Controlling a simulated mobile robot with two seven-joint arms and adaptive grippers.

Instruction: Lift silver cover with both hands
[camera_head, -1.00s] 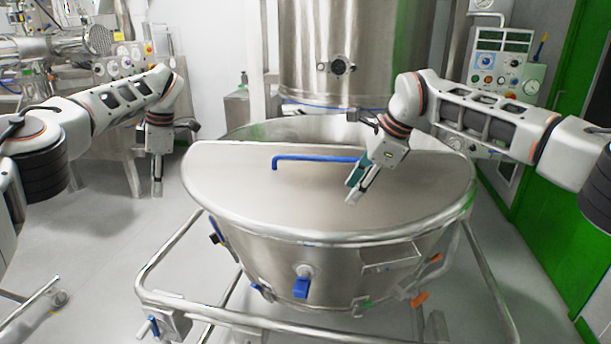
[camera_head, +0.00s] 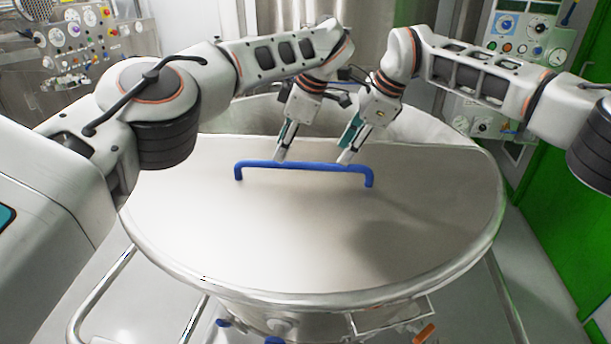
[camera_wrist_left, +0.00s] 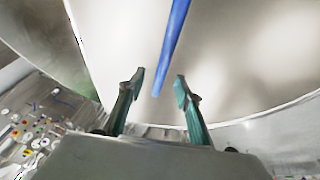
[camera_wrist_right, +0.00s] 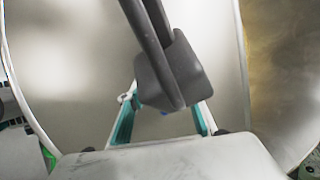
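The silver cover (camera_head: 250,235) is a flat, half-round metal lid lying on the round steel vessel. Its blue bar handle (camera_head: 300,166) stands near its straight back edge. My right gripper (camera_head: 347,154) is by the handle's right part. In the right wrist view its fingers are spread. A dark grey part (camera_wrist_right: 172,75) hides most of the handle there, leaving a speck of blue.
The vessel's open back part (camera_head: 400,125) shows behind the cover. A control panel (camera_head: 520,35) stands at the back right, beside a green door (camera_head: 565,230). Another panel (camera_head: 80,40) is at the back left. My two wrists are close together above the handle.

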